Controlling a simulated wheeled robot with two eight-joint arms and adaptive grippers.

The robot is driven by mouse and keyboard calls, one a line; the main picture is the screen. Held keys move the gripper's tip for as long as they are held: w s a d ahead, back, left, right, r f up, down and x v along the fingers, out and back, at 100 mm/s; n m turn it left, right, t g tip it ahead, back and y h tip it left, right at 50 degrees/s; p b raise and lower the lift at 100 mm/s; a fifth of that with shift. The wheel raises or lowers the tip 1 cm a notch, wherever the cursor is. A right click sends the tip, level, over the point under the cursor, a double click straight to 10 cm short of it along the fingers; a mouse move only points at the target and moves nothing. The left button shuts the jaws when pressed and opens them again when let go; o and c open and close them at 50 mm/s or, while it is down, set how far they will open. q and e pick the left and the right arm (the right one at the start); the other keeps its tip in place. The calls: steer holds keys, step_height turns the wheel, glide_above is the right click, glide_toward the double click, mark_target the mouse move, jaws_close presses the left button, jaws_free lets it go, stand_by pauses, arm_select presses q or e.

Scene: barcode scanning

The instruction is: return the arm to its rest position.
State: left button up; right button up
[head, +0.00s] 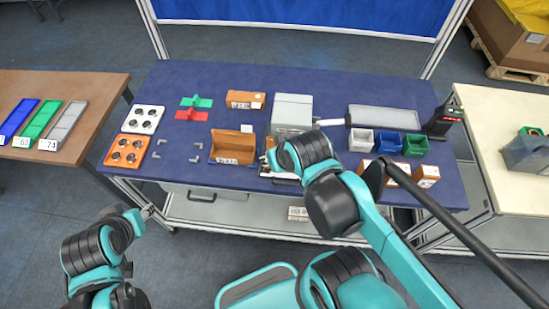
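My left arm is folded low at the lower left, in front of the table and clear of it. Its gripper end (147,212) is small, and its fingers cannot be made out. My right arm reaches up over the blue table (190,85) at its front middle. My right gripper (268,158) is mostly hidden behind its own wrist, close to the right side of an open brown box (233,142). I cannot tell whether it touches the box or holds anything.
A grey machine (292,112) stands behind my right wrist. White (361,139), blue (388,142) and green (414,145) bins and a black scanner (441,120) stand to the right. Small cartons (426,175) sit near the front edge. Orange (126,152) and white (143,119) trays lie left.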

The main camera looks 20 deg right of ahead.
steer(key=shift+s+a+f+t, duration=0.1)
steer(key=shift+s+a+t, duration=0.2)
steer(key=shift+s, duration=0.05)
step_height(320, 180, down, 12)
steer(key=b, duration=1.1)
steer(key=shift+r+b, duration=0.25)
steer(key=shift+b, duration=0.05)
